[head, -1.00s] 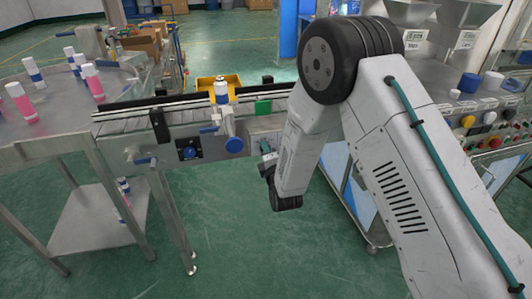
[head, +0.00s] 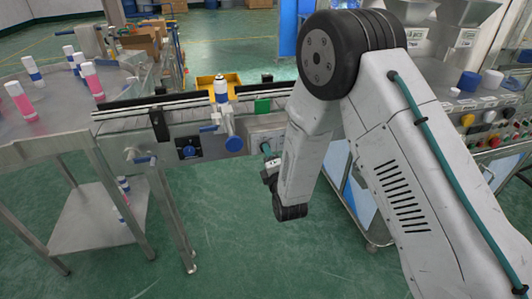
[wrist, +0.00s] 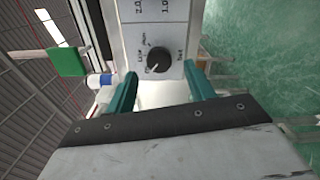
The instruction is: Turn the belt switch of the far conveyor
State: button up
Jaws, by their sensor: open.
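The belt switch is a black rotary knob (wrist: 158,61) on a pale panel (wrist: 183,12) with printed markings around it, in the wrist view. My gripper (wrist: 160,74) is open, with one teal finger on each side in front of the knob; nothing is held. I cannot tell whether either finger touches the knob. In the head view, my gripper (head: 267,150) is mostly hidden by my arm, with a bit of teal finger showing beside a grey box (head: 265,133) on the conveyor's side (head: 176,132). The knob itself is hidden there.
A green block (head: 262,106) is just above the grey box. A round table (head: 40,115) with several bottles is at left. A machine with coloured buttons (head: 490,142) stands right. Floor below is clear.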

jog(key=v, duration=0.4)
jog(key=shift+s, duration=0.1)
dwell(0.5)
